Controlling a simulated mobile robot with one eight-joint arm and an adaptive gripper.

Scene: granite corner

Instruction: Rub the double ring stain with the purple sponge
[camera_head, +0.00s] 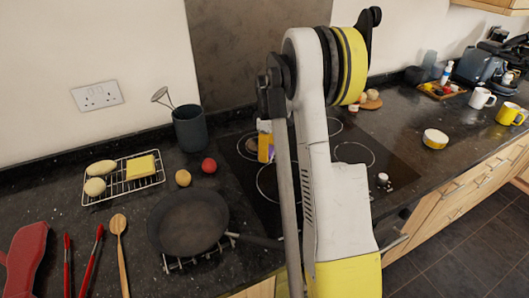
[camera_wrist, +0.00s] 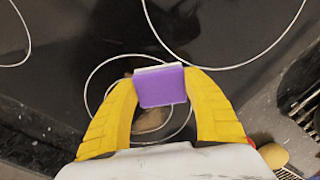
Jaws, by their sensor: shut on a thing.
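The purple sponge (camera_wrist: 162,90), with a pale layer along its far edge, is held between the two yellow fingers of my gripper (camera_wrist: 160,82). In the head view my gripper (camera_head: 265,147) is over the black hob, mostly behind my arm, with a bit of purple showing. A brownish stain (camera_wrist: 152,121) lies inside the double ring of the hob, just below the sponge in the wrist view. The sponge covers part of it. I cannot tell whether the sponge touches the hob.
A frying pan (camera_head: 188,222) stands front left of the hob, near a red ball-like item (camera_head: 209,165) and a rack (camera_head: 123,180) with food. A dark utensil pot (camera_head: 189,128) stands behind.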

